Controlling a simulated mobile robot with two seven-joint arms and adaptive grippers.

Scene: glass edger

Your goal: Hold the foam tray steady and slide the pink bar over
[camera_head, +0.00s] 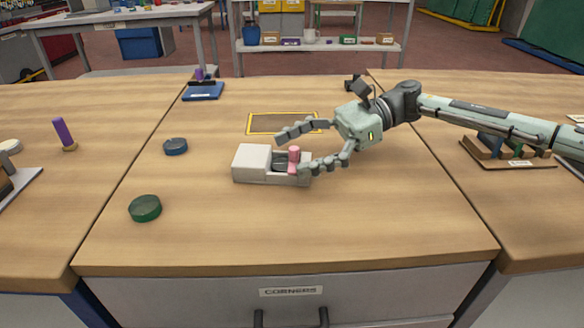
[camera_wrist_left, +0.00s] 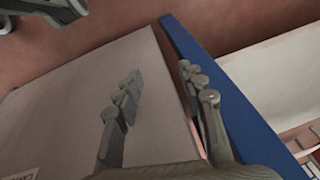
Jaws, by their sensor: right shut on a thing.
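The white foam tray (camera_head: 252,163) sits on the middle of the bench, with a solid white block at its left and an open recess at its right. The pink bar (camera_head: 294,153) stands upright at the recess, near the tray's right part. My right gripper (camera_head: 289,154) reaches in from the right, one finger behind the tray and one at its front near the pink bar's foot. It appears shut across the tray; the exact contacts are partly hidden. My left gripper (camera_wrist_left: 160,72) shows only in the left wrist view, fingers apart and empty, before a pale panel.
A purple peg (camera_head: 64,134) stands on the left bench. A drawer labelled "CORNERS" (camera_head: 290,291) is below. The bench front is clear.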

